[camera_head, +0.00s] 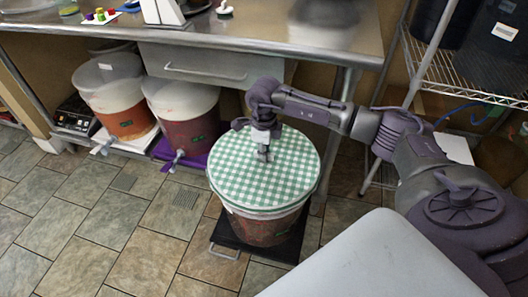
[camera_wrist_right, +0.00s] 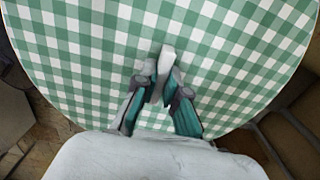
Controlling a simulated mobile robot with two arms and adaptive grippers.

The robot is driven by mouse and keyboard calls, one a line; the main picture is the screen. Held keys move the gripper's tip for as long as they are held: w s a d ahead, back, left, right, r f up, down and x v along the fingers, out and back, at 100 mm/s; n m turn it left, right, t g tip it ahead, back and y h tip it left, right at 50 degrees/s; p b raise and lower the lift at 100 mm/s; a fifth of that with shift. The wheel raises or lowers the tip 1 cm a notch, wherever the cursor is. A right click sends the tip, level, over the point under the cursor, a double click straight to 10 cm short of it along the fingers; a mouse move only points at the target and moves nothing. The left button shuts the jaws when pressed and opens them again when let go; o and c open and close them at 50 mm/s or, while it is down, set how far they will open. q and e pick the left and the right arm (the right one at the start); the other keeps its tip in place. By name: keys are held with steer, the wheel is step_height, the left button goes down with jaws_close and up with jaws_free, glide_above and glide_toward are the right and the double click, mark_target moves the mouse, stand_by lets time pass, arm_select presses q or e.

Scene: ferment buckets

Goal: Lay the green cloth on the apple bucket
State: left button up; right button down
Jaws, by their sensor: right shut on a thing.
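The green-and-white checked cloth (camera_head: 240,170) lies over the top of a bucket (camera_head: 262,226) in the head view and covers its mouth. The bucket's contents look reddish brown through its wall. My right gripper (camera_head: 264,154) points down at the cloth near its middle and is shut on it. In the right wrist view the cloth (camera_wrist_right: 90,60) fills most of the picture, with the fingertips (camera_wrist_right: 160,92) of my right gripper close together against it. The cloth looks flat and round. My left gripper is not in view.
The bucket stands on a dark low base (camera_head: 255,242) with a handle on the tiled floor (camera_head: 90,230). Two other buckets (camera_head: 112,95) (camera_head: 186,115) with taps stand under the steel table (camera_head: 260,30). A wire shelf (camera_head: 460,75) is at the right. The floor at front left is clear.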

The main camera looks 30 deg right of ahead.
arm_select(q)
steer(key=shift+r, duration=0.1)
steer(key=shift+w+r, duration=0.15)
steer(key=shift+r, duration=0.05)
arm_select(e)
steer(key=c, duration=1.2)
jaws_free()
steer(key=shift+o, duration=0.5)
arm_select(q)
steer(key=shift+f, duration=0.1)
arm_select(e)
steer(key=o, duration=0.5)
steer(key=shift+r, duration=0.1)
